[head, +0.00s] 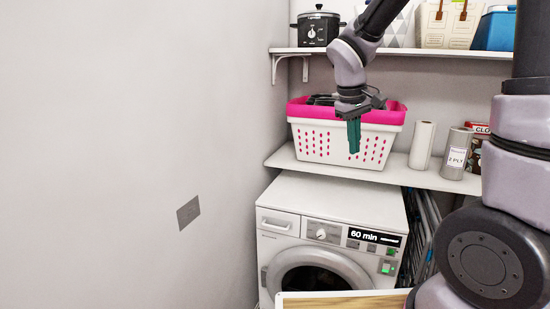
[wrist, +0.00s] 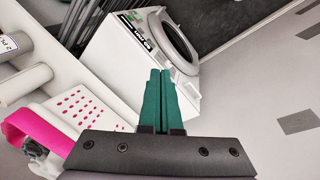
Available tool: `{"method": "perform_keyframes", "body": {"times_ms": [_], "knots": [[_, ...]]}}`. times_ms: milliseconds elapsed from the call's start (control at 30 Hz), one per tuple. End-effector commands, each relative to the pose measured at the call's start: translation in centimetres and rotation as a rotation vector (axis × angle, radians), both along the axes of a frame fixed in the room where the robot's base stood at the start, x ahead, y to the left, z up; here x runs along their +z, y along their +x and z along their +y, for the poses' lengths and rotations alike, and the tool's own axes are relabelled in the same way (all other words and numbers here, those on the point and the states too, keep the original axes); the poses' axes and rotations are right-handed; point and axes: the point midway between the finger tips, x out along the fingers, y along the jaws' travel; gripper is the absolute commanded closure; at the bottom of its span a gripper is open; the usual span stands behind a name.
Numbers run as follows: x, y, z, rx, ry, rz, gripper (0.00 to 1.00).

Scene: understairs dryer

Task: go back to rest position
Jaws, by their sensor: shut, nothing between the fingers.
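My gripper (head: 354,136) has green fingers pressed together, with nothing between them. In the head view it hangs pointing down in front of the laundry basket on the lower shelf. In the wrist view the shut fingers (wrist: 157,100) point toward the white dryer (wrist: 150,60). In the head view the dryer (head: 330,215) stands below the shelf. Its display reads 60 min and a green light shows beside it.
A white basket with a pink rim (head: 310,143) holds dark items. Paper rolls (head: 422,145) stand to its right on the lower shelf (head: 410,178). The upper shelf (head: 430,54) holds a slow cooker (head: 318,28) and a blue box (head: 494,30). A wooden surface (head: 340,303) is at the bottom. The left wall is bare except for a grey plate (head: 188,212).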

Motion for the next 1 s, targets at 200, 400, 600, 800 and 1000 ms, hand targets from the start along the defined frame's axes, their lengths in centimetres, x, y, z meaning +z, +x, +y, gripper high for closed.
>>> {"method": "perform_keyframes", "body": {"times_ms": [200,400,600,800,1000], "knots": [[6.1,-5.1,-3.0,-0.265,0.25,-0.141,1.0],[10.2,-9.8,-4.2,-0.471,0.451,-0.282,1.0],[12.3,-13.1,-4.4,-0.6,0.583,-0.391,1.0],[12.8,-14.1,-4.3,-0.641,0.627,-0.427,1.0],[12.8,-14.1,-4.3,-0.641,0.628,-0.427,1.0]]}}
